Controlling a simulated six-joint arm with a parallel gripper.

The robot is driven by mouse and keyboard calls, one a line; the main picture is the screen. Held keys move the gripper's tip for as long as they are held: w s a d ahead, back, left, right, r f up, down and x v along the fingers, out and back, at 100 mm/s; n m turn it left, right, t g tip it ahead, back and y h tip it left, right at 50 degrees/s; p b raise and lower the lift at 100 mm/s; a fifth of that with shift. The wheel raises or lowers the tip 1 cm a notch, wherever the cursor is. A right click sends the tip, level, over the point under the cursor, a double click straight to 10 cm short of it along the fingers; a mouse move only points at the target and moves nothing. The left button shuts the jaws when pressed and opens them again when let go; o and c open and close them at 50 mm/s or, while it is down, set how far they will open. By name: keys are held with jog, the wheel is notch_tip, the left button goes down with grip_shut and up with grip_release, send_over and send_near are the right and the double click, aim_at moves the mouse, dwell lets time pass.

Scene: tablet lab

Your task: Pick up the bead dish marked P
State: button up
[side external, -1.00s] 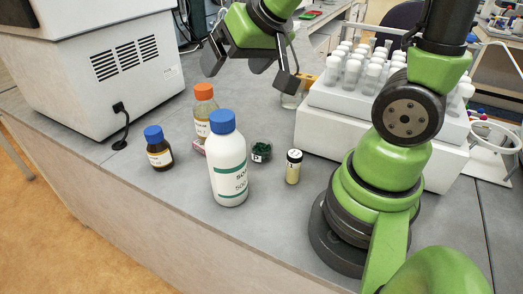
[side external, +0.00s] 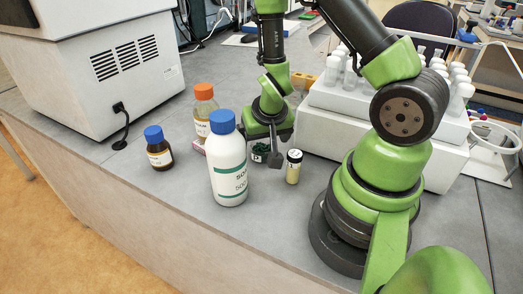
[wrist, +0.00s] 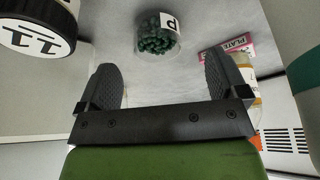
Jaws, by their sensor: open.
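The bead dish (wrist: 158,42) is a small clear dish of dark green beads with a white label marked P. In the wrist view it stands at the top centre, beyond my fingertips and between their lines. In the side view the dish (side external: 259,152) is partly hidden behind my gripper and next to the white bottle. My gripper (wrist: 165,82) is open and empty, with both dark fingers apart. In the side view my gripper (side external: 274,152) points down close to the dish; contact is not visible.
A blue-capped white bottle (side external: 228,172) stands left, with an orange-capped bottle (side external: 202,112) and pink box (wrist: 228,48) behind. A brown bottle (side external: 159,151) is farther left. A white tube rack (side external: 330,137) is behind.

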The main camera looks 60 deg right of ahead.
aim_at(262, 146)
jog(key=shift+d+x, duration=0.2)
jog(key=shift+x, duration=1.25)
jog(key=shift+d+x, duration=0.2)
jog(key=shift+x, duration=1.25)
jog(key=shift+r, duration=0.2)
jog(key=c, duration=1)
